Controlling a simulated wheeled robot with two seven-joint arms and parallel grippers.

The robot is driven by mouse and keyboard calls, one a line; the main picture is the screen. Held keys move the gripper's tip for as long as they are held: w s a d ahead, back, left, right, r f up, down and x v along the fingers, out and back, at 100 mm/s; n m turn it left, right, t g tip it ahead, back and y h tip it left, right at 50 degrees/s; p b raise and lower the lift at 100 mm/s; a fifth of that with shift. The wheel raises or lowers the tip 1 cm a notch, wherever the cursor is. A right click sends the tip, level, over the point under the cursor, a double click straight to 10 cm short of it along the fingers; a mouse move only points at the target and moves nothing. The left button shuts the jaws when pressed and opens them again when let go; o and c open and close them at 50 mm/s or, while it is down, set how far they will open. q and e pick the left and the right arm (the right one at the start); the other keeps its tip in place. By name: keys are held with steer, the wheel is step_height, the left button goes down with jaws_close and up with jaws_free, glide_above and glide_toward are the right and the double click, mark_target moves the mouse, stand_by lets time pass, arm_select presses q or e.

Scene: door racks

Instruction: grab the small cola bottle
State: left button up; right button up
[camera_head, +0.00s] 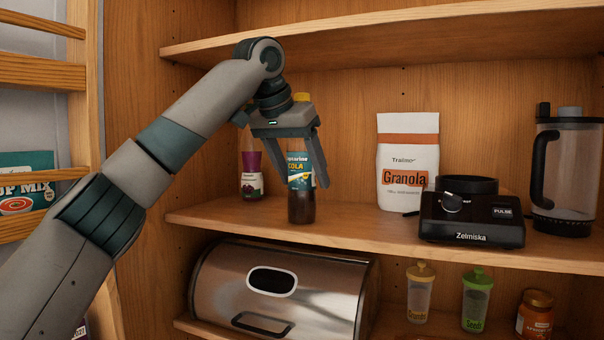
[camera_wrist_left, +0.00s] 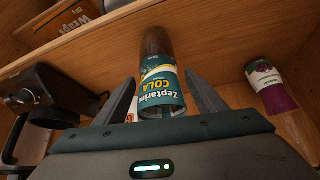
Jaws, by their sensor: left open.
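The small cola bottle (camera_head: 301,205), dark with a teal label and a yellow cap, stands upright on the middle shelf in the head view. My left gripper (camera_head: 290,186) is open, with its fingers pointing down on either side of the bottle. Its palm hides part of the bottle's upper end below the cap. In the left wrist view the bottle (camera_wrist_left: 161,85) lies between the two spread fingertips of the gripper (camera_wrist_left: 160,85), with a gap visible at the right finger. My right gripper is not in view.
A Granola bag (camera_head: 408,160), a black Zelmiska base (camera_head: 472,217) and a blender jug (camera_head: 568,180) stand to the right. The upper shelf (camera_head: 400,38) is above my wrist. A metal bread bin (camera_head: 330,285) sits below.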

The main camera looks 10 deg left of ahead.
arm_select(q)
steer(key=shift+c, duration=0.4)
steer(key=c, duration=1.4)
steer(key=shift+r, duration=0.1)
